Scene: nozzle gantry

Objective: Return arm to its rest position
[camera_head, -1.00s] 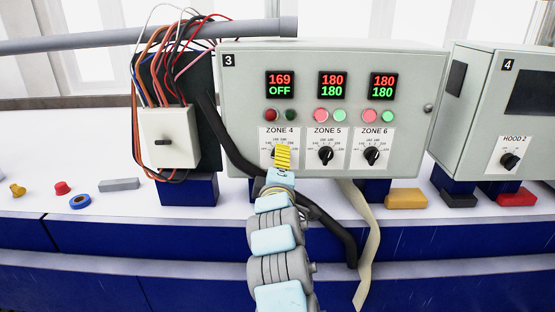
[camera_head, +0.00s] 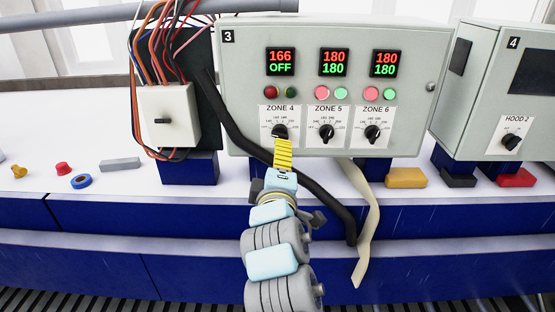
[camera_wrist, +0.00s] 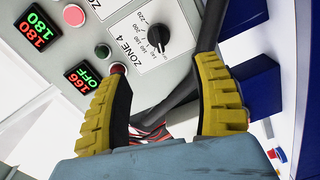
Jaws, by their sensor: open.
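My gripper (camera_head: 281,145) has yellow ridged fingers and a light blue body. It is in front of the grey control box marked 3 (camera_head: 412,100), just below the zone 4 knob (camera_head: 279,131). In the wrist view my gripper (camera_wrist: 165,85) is open, its two fingers spread apart with nothing held. The zone 4 knob (camera_wrist: 153,32) shows beyond the fingertips there, apart from them. The zone 4 display (camera_head: 281,62) reads 166 over OFF. The zone 5 and zone 6 displays each read 180 over 180.
A black cable (camera_head: 232,128) runs diagonally behind my arm, and a beige strap (camera_head: 365,215) hangs over the bench edge. A white switch box (camera_head: 168,118) with loose wires stands left. A grey box marked 4 (camera_head: 484,100) stands right. Small parts lie on the bench at left.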

